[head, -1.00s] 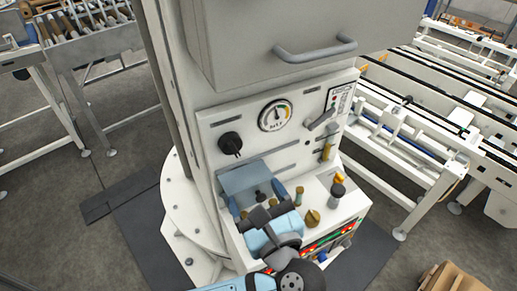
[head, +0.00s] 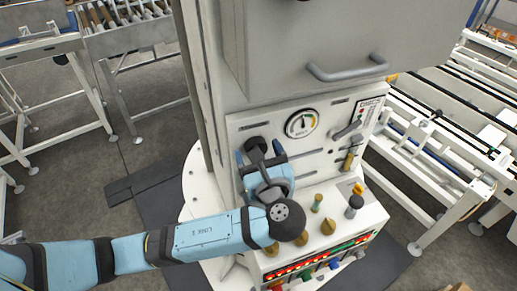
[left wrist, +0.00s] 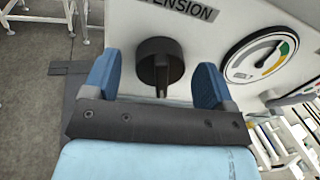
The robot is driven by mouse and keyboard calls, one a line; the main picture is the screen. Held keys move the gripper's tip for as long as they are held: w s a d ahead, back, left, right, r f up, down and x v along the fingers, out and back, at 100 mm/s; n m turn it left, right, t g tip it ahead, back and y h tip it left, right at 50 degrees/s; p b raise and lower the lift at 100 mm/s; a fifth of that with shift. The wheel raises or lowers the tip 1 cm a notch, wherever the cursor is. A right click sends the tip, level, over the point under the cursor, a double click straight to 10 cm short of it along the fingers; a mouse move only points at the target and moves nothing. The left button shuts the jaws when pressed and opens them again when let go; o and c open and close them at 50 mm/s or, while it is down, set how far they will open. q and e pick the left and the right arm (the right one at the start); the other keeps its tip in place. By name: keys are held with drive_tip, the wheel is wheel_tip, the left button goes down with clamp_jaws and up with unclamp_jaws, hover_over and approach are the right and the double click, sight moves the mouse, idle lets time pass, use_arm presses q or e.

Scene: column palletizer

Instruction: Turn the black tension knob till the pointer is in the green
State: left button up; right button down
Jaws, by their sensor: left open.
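The black tension knob (head: 256,144) is on the upright white panel, partly hidden by my left gripper. In the left wrist view the knob (left wrist: 160,62) sits under the "TENSION" label, its grip bar roughly upright. My left gripper (head: 262,154) is open in front of it, one blue finger to each side. In the left wrist view the gripper (left wrist: 157,82) shows gaps between both fingers and the knob. The round gauge (head: 301,124) is right of the knob, also in the left wrist view (left wrist: 262,58). Its pointer seems to point upward, left of the green band. My right gripper is not in view.
A grey box with a handle (head: 347,70) overhangs the panel. A lever (head: 347,130) is right of the gauge. A lower console has brass knobs (head: 328,227), a black-and-orange knob (head: 355,203) and a row of coloured lights. Roller conveyors stand on both sides.

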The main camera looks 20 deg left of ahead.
use_arm(q)
drive_tip(key=shift+w+a, duration=0.15)
drive_tip(key=shift+w, duration=0.05)
drive_tip(key=c, duration=0.9)
drive_tip(key=shift+m, duration=0.3)
drive_tip(key=m, duration=0.4)
drive_tip(key=shift+m, duration=0.4)
